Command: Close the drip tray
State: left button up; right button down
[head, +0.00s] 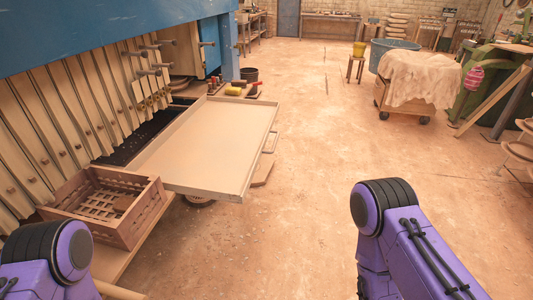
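The drip tray (212,148) is a flat, beige, shallow-rimmed tray in the head view. It sticks out to the right from under the row of upright filter plates (70,120), over the floor. A handle (270,142) shows on its outer right side. A dark opening (135,138) lies along its left edge, below the plates. My purple arms show at the lower left and lower right, apart from the tray. Neither gripper is in the picture.
A slatted wooden crate (105,205) stands just in front of the tray's near left end. A dark bucket (249,74) and a yellow item (233,91) are beyond its far end. A wheeled cart (415,85) stands at the back right. The floor (320,150) right of the tray is clear.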

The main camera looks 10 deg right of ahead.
aim_at(214, 149)
jog(key=u, duration=1.25)
jog(key=k, duration=0.1)
jog(key=z, duration=1.95)
jog(key=i, duration=0.9)
